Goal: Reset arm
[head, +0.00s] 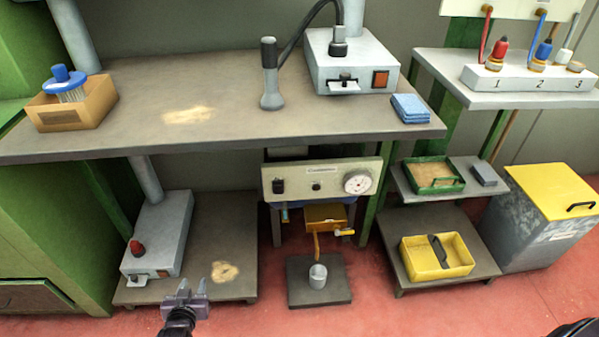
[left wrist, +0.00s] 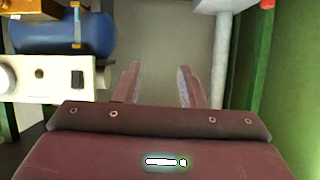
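My left gripper (head: 187,293) is at the lower left of the head view, in front of the low grey platform. Its two fingers are apart with nothing between them. In the left wrist view the fingers (left wrist: 160,85) also stand apart and empty. Of my right arm only a dark piece shows at the bottom right corner of the head view; its gripper is not in view.
A grey workbench (head: 250,130) spans the back. Below it are a grey machine with a red knob (head: 158,240), a control panel (head: 320,181) and a small metal cup (head: 318,276). A yellow tray (head: 420,267) and a yellow-lidded bin (head: 550,193) stand right. Red floor is free in front.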

